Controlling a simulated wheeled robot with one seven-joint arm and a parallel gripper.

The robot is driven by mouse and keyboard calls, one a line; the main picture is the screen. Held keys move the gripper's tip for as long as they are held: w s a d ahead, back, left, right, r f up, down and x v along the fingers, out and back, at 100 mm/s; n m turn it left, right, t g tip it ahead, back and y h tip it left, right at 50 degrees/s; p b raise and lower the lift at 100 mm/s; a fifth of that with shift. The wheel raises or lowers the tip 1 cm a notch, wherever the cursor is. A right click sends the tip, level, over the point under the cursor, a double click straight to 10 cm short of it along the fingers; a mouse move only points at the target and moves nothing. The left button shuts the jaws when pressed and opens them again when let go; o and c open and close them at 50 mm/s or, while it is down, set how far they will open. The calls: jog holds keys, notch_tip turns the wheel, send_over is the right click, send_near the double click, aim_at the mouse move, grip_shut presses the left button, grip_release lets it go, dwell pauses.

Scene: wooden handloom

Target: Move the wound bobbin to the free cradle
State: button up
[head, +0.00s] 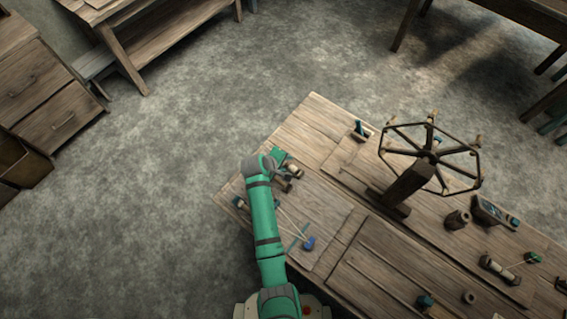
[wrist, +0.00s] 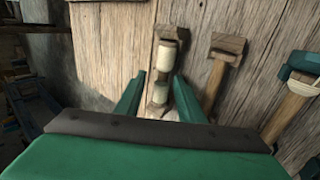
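My gripper (wrist: 159,74) is open above the bench, its two green fingers apart. A cream wound bobbin (wrist: 165,55) sits at a wooden cradle (wrist: 172,33), just beyond and between the fingertips in the wrist view. A second cream piece (wrist: 160,93) shows between the fingers; I cannot tell whether it is part of the same bobbin. Gaps show beside both fingers. A wooden cradle (wrist: 228,43) to the right looks empty. In the head view the arm partly hides this area; a cream bobbin (head: 291,169) shows beside my gripper (head: 281,158).
A teal-wrapped piece on a wooden stick (wrist: 300,72) is at the right of the wrist view. On the bench (head: 318,108) stand a spoked wheel (head: 430,152), a blue-ended tool (head: 308,243), a small wooden pot (head: 458,219) and several small parts. The bench's left part holds few objects.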

jog(key=v, duration=1)
jog(key=shift+a+r, duration=0.2)
jog(key=shift+r, duration=0.15)
jog(key=shift+s+d, duration=0.15)
